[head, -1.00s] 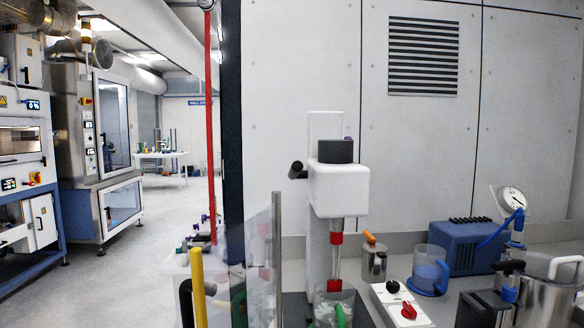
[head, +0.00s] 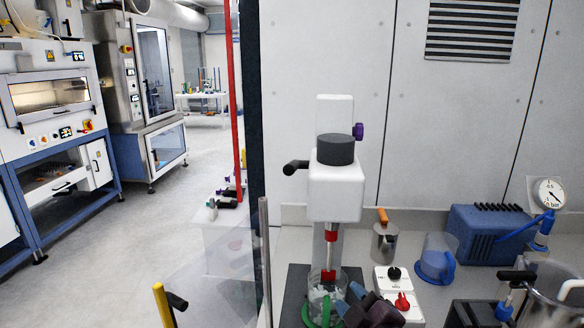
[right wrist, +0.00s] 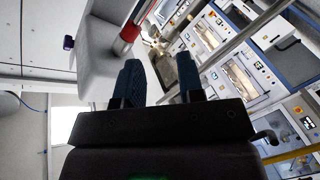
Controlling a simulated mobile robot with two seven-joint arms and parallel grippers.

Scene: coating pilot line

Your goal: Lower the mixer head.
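The mixer head (head: 336,190) is a white block with a dark round cap (head: 335,149), on a white column (head: 334,108). A black handle (head: 295,167) sticks out to its left and a purple knob (head: 358,131) shows to the right. Its red-collared shaft (head: 331,240) hangs down to a clear beaker (head: 318,288). My right gripper (head: 362,308) is low, right of the beaker, below the head. In the right wrist view its two blue fingers (right wrist: 158,78) stand apart with nothing between them. That view also shows the white mixer body (right wrist: 105,60) and red collar (right wrist: 125,40). My left gripper is not in view.
A control box with a red knob (head: 402,301), a steel cup (head: 384,243), a blue jug (head: 437,262) and a blue pump unit (head: 490,235) stand right of the mixer. A steel pot (head: 555,290) is at far right. A clear panel and yellow post (head: 163,305) are at left.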

